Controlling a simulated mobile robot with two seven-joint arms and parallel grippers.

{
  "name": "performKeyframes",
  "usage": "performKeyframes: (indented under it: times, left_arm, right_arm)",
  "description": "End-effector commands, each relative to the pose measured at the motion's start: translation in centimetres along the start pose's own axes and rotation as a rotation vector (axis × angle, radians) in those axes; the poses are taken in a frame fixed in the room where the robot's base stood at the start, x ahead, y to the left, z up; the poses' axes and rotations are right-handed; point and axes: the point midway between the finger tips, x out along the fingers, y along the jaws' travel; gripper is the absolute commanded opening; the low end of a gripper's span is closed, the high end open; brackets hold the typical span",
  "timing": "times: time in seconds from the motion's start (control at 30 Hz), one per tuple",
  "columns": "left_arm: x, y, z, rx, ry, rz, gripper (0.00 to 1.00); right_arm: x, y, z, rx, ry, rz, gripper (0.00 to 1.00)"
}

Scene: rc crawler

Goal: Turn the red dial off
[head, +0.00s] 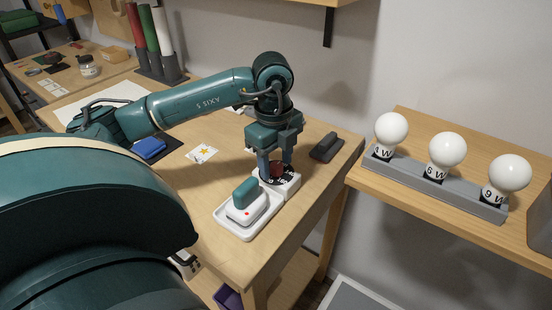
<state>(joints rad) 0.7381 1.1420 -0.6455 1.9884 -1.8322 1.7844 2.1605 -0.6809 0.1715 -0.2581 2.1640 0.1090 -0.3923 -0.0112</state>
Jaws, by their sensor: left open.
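The red dial (277,170) sits on a small white base with black markings (291,186), near the table's right edge in the head view. My left gripper (275,169) points down over it, with its fingers on either side of the dial. The gripper is open, and I cannot tell whether a finger touches the dial. The near finger and the gripper body hide part of the dial and its markings. My right gripper is not in view.
A white tray (229,226) holding a white and teal device (246,201) stands just in front of the dial. A dark block (326,147) lies behind it to the right. Bulbs on a grey rack (430,180) stand on the right shelf. A blue object (149,148) lies left.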

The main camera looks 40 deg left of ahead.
Motion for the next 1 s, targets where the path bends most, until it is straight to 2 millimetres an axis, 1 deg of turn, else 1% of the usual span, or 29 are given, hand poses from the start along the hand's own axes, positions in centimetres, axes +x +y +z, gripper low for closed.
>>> performKeyframes:
  times: [0.07,0.17,0.27,0.4,0.47,0.5,0.63,0.8,1.0]
  left_arm:
    - [-0.5,-0.1,0.0,0.000,0.000,-0.002,0.48]
    - [-1.8,-0.1,0.0,0.000,0.000,-0.006,0.48]
    - [-3.8,-0.1,0.0,0.000,0.000,-0.007,0.48]
    - [-7.2,-0.1,0.0,0.001,0.001,-0.008,0.48]
    - [-8.5,-0.1,-0.1,0.001,0.001,-0.007,0.48]
    - [-9.6,-0.1,0.0,0.000,0.000,-0.007,0.48]
    - [-11.8,-0.1,0.1,-0.001,-0.002,-0.005,0.48]
    - [-13.1,0.0,0.0,-0.001,-0.001,-0.003,0.48]
    - [-13.2,0.0,0.0,0.000,0.000,-0.001,0.48]
  right_arm:
    - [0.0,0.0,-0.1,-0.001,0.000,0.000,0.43]
    - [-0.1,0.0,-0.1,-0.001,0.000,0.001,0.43]
    - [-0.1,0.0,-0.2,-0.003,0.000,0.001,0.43]
    - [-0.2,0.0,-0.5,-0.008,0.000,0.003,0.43]
    - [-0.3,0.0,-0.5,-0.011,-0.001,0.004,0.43]
    - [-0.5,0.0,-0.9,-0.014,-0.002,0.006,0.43]
    - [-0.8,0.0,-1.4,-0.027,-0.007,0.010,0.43]
    - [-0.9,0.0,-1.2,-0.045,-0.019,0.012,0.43]
    - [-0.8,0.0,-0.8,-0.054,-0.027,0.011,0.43]
